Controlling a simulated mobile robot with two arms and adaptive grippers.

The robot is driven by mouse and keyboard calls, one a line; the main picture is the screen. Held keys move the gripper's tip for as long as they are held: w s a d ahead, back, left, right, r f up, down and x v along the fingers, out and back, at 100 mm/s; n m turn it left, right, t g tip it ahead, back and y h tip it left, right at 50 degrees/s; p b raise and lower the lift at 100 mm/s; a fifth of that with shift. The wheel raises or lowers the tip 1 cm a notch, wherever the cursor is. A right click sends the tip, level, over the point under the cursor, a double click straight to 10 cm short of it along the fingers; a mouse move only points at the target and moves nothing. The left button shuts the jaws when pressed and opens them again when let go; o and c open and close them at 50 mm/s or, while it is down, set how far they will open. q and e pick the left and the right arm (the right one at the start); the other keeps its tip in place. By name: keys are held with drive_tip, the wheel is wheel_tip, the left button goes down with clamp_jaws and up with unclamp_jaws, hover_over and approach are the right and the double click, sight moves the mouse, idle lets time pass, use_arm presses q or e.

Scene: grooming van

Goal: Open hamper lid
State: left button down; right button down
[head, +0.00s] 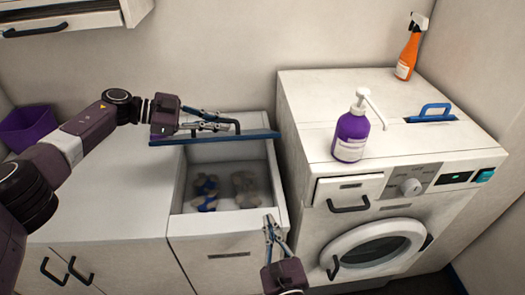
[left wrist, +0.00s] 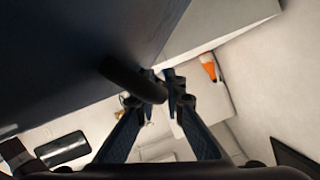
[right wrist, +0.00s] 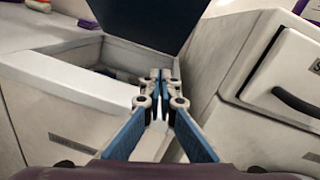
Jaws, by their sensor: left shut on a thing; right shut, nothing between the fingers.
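The white hamper (head: 224,222) stands between the counter and the washing machine. Its blue lid (head: 250,135) is raised, seen nearly edge-on from the head and as a dark upright panel in the right wrist view (right wrist: 145,18). Inside, a blue-and-tan cloth (head: 205,192) and a brownish cloth (head: 245,187) show. My left gripper (head: 222,124) is shut on the dark lid handle, which crosses its fingertips in the left wrist view (left wrist: 133,80). My right gripper (head: 268,222) is shut and empty at the hamper's front right corner.
The washing machine (head: 375,222) is close on the right, with a purple pump bottle (head: 351,138), an orange spray bottle (head: 408,52) and a blue-handled item (head: 432,115) on top. A purple bin (head: 27,128) stands at the back left. The left counter (head: 105,205) is clear.

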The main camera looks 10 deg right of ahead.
wheel_tip(320, 180, up, 9)
drive_tip(key=w+m+t+h, duration=0.2)
drive_tip(key=m, duration=0.2)
drive_tip(key=w+r, duration=0.5)
drive_tip(key=w, duration=0.6)
drive_tip(key=shift+a, duration=0.35)
